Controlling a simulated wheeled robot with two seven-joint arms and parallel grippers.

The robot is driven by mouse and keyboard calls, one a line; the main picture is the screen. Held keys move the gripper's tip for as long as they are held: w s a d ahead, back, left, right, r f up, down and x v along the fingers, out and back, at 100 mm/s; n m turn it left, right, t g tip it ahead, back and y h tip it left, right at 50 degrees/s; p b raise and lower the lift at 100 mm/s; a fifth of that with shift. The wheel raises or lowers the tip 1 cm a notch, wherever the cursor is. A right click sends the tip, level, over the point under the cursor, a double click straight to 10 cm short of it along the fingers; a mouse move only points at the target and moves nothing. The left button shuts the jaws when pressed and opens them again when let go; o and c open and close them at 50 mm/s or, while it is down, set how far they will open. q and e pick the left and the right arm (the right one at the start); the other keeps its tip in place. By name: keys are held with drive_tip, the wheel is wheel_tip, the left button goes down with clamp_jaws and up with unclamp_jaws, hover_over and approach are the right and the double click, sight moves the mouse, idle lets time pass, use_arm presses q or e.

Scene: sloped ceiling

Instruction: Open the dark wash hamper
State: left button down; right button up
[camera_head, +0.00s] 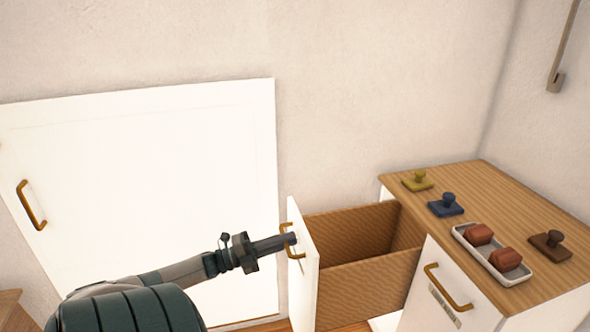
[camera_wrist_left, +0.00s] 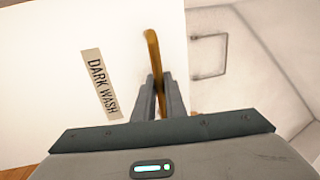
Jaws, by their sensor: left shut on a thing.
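The dark wash hamper (camera_head: 366,288) is a brown woven bin behind a white front panel (camera_head: 303,290). It stands pulled out from the wooden-topped cabinet, and its empty-looking inside shows from above. My left gripper (camera_head: 290,240) is shut on the brass handle (camera_head: 297,255) of that panel. In the left wrist view the handle (camera_wrist_left: 153,55) runs between the fingers (camera_wrist_left: 160,97), and a label reading DARK WASH (camera_wrist_left: 101,84) is on the panel beside it. My right gripper is not in view.
The cabinet (camera_head: 500,205) holds yellow (camera_head: 418,181), blue (camera_head: 446,206) and brown (camera_head: 550,244) knobbed blocks, and a white tray (camera_head: 510,279) with two reddish-brown pieces (camera_head: 505,259). A second closed front with a brass handle (camera_head: 448,288) is nearer. A large white door (camera_head: 150,190) is at left.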

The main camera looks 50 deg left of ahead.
use_arm(q)
drive_tip(key=shift+s, duration=0.1)
drive_tip(key=c, duration=2.1)
unclamp_jaws()
drive_tip(key=b+v, duration=0.1)
drive_tip(key=v, duration=1.6)
drive_tip(key=shift+s+a, duration=0.15)
drive_tip(key=shift+a, duration=0.05)
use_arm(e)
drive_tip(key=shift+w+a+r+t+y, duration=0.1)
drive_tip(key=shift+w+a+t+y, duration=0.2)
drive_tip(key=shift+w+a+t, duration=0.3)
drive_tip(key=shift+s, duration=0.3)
